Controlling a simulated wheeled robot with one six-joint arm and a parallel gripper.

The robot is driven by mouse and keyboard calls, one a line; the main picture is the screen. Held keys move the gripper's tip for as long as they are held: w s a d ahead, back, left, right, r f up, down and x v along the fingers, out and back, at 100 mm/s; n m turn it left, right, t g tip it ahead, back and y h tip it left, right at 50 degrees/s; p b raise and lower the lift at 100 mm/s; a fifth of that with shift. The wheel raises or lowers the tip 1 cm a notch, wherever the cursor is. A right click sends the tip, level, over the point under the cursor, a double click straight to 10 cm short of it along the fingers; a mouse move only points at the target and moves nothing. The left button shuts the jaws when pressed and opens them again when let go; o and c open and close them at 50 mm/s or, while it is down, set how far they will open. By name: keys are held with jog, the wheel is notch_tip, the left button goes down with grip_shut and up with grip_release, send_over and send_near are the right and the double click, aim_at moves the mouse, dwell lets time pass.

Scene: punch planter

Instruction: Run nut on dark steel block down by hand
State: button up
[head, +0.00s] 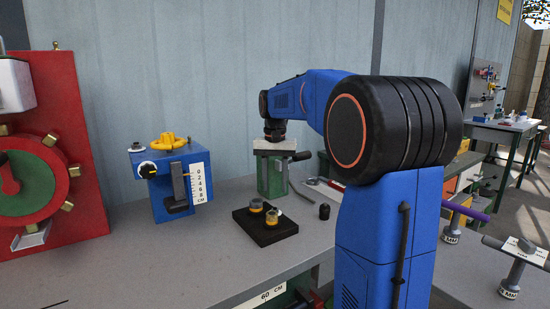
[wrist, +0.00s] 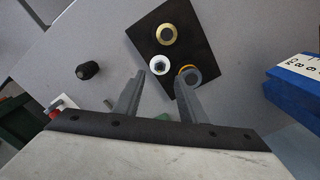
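The dark steel block (head: 262,237) lies on the grey bench in the head view. In the wrist view the block (wrist: 203,38) shows one brass ring with a dark centre (wrist: 167,34) and a pale round piece with a dark centre (wrist: 160,66).
A small black cylinder (head: 324,212) stands right of the block, also in the wrist view (wrist: 88,70). A blue device with a scale (head: 172,184) stands left of the block. A green clamp-like stand (head: 271,178) is behind. Bare bench lies in front.

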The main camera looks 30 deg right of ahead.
notch_tip(320, 180, up, 10)
jog(key=shift+f, duration=0.15)
dwell(0.4)
